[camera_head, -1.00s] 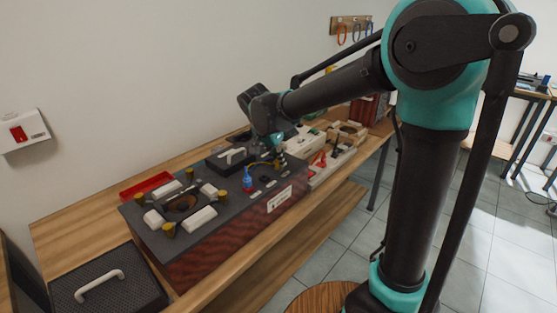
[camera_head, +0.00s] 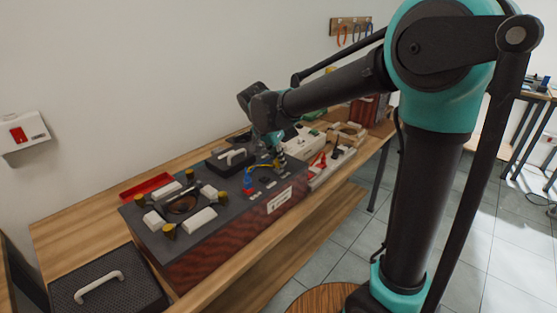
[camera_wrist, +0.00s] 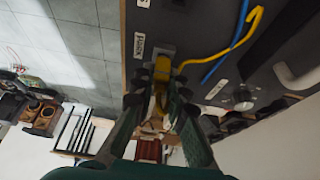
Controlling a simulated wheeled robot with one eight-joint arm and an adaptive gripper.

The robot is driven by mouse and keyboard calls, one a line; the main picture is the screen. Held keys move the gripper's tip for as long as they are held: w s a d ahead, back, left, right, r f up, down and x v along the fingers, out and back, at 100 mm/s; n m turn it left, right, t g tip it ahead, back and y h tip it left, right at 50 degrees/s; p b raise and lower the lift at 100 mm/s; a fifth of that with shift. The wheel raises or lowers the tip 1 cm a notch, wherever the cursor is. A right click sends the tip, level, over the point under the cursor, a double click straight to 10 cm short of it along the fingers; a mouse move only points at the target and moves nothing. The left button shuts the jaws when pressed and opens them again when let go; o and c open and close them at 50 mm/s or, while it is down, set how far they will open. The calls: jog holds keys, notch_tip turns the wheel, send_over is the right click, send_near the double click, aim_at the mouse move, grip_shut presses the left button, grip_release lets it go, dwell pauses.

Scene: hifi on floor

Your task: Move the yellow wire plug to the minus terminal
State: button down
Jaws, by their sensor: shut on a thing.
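My gripper (camera_wrist: 160,100) is shut on the yellow wire plug (camera_wrist: 161,70) in the wrist view. The plug is beside a white label (camera_wrist: 139,45) that seems to read MINUS, near the edge of the dark panel. I cannot tell whether the plug sits in a socket, since the fingers hide its tip. The yellow wire (camera_wrist: 242,38) curves away to the right. In the head view my gripper (camera_head: 277,152) is over the right end of the dark-topped box (camera_head: 226,208), and the yellow wire (camera_head: 262,167) shows beside it.
A blue wire (camera_wrist: 228,45) lies near the yellow one. A blue-and-red plug (camera_head: 248,184) stands on the box top. A white handle (camera_wrist: 300,76) rises from the panel. Brass knobs and white blocks occupy the box's left part. A red tray (camera_head: 147,186) lies behind it.

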jog(key=shift+r, duration=0.25)
jog(key=shift+r, duration=1.65)
